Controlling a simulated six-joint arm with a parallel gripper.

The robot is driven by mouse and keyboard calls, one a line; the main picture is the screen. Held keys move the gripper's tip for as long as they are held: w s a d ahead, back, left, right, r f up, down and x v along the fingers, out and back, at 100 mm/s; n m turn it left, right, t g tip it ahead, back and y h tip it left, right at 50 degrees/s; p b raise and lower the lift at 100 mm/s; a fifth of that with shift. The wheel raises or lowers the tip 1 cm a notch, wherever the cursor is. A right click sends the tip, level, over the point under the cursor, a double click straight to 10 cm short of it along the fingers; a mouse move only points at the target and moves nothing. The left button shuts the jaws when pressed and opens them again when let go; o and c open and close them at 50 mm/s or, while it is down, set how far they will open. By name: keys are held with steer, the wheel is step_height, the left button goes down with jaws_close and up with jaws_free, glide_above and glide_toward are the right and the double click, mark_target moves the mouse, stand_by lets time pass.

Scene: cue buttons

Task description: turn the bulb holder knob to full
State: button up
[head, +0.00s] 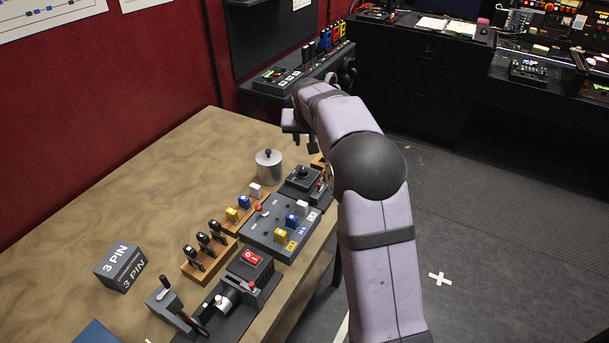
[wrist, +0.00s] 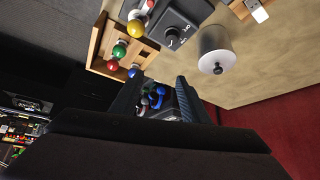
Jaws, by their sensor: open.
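The bulb holder is a dark grey box (wrist: 188,14) at the top of the wrist view, with a round black knob (wrist: 172,37) bearing a light mark on its face. A yellow bulb (wrist: 136,28) and a red tip show at its left. The box also shows in the head view (head: 297,190), partly beside my arm. My gripper (wrist: 160,88) is open and empty, its two dark fingers apart from the knob. In the head view my gripper (head: 299,135) hangs beyond the metal pot, past the bulb holder. The knob's exact setting is too small to read.
A metal pot (wrist: 214,43) with a black lid knob stands close to the bulb holder. A wooden rack (wrist: 98,58) holds red, green and blue bulbs. Switch panels (head: 270,232) line the table's near right edge. A 3 PIN box (head: 120,266) sits left; the table's back left is clear.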

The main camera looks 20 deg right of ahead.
steer(key=s+a+n+t+y+b, duration=0.1)
steer(key=s+n+t+y+b, duration=0.15)
steer(key=s+t+b, duration=0.6)
steer(key=g+p, duration=0.1)
steer(key=p, duration=0.2)
glide_toward(303, 170)
steer(key=s, duration=0.1)
steer(key=s+r, duration=0.1)
steer(key=s+n, duration=0.1)
steer(key=shift+a+r+h, duration=0.25)
steer(key=shift+r+h, duration=0.1)
steer(key=shift+f+p+x, duration=0.2)
steer(key=shift+p+x, duration=0.95)
steer(key=shift+x, duration=4.8)
steer(key=shift+s, duration=0.1)
jaws_close()
steer(key=shift+d+n+g+y, duration=0.15)
steer(key=shift+n+g+y, duration=0.1)
steer(key=shift+n+y, duration=0.3)
